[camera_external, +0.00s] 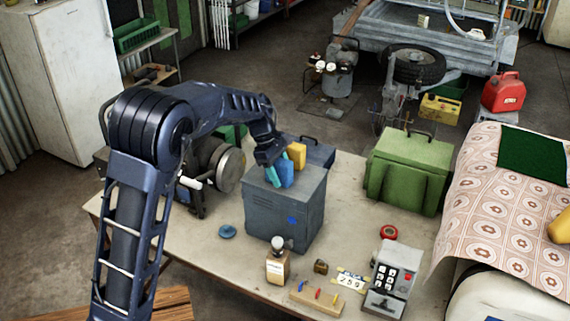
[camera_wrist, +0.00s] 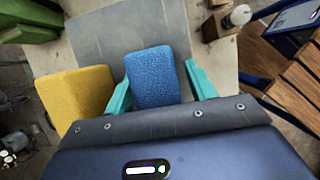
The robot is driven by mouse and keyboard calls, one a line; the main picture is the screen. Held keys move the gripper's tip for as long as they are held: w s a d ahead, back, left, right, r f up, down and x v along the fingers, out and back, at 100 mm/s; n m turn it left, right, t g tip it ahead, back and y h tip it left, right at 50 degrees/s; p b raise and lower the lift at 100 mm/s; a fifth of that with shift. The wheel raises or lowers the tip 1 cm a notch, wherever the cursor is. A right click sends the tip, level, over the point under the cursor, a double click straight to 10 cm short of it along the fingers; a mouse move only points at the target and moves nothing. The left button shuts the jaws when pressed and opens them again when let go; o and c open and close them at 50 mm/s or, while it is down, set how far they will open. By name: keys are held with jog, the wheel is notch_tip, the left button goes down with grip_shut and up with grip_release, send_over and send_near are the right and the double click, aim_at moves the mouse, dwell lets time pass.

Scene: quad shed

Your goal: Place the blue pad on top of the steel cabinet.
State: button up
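The blue pad (camera_external: 286,173) is at the top of the grey steel cabinet (camera_external: 284,215), standing on end. I cannot tell whether its lower edge touches the top. My gripper (camera_external: 280,172) is above the cabinet, pointing down, with its teal fingers on either side of the pad. In the wrist view the blue pad (camera_wrist: 157,76) lies between the two fingertips (camera_wrist: 158,85), which appear to press on its sides. The cabinet's grey top (camera_wrist: 95,38) shows beyond it. A yellow pad (camera_external: 297,155) stands close beside the blue one; it also shows in the wrist view (camera_wrist: 78,100).
A green metal box (camera_external: 408,172) stands right of the cabinet, and a dark blue toolbox (camera_external: 318,152) is behind it. A motor-like machine (camera_external: 215,165) is at left. A bottle (camera_external: 278,266), peg block (camera_external: 317,298) and keypad device (camera_external: 388,280) stand in front.

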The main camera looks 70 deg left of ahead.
jog(key=v, duration=1.2)
jog(key=shift+r, duration=0.15)
jog(key=shift+w+d+r, duration=0.1)
jog(key=shift+d+r, duration=0.05)
jog(key=shift+d, duration=0.25)
jog(key=s+d+r+m, duration=0.2)
jog(key=d+m, duration=0.2)
jog(key=d, duration=0.7)
jog(key=s+d+r+m+y, duration=0.15)
jog(key=d+m, duration=0.35)
jog(key=d, duration=0.5)
jog(key=s+d+r+m, duration=0.3)
jog(key=d+m, duration=0.1)
jog(key=d, duration=0.7)
jog(key=s+d+f+m+y, duration=0.1)
jog(key=s+d+f+m, duration=0.2)
jog(key=s+d+m, duration=0.4)
jog(key=s+d+f+m+t, duration=0.1)
jog(key=s+d+f+m, duration=0.3)
jog(key=s+d+m, duration=0.3)
jog(key=shift+s+d+y, duration=0.35)
jog(key=shift+s+d, duration=1.35)
jog(key=shift+s, duration=0.05)
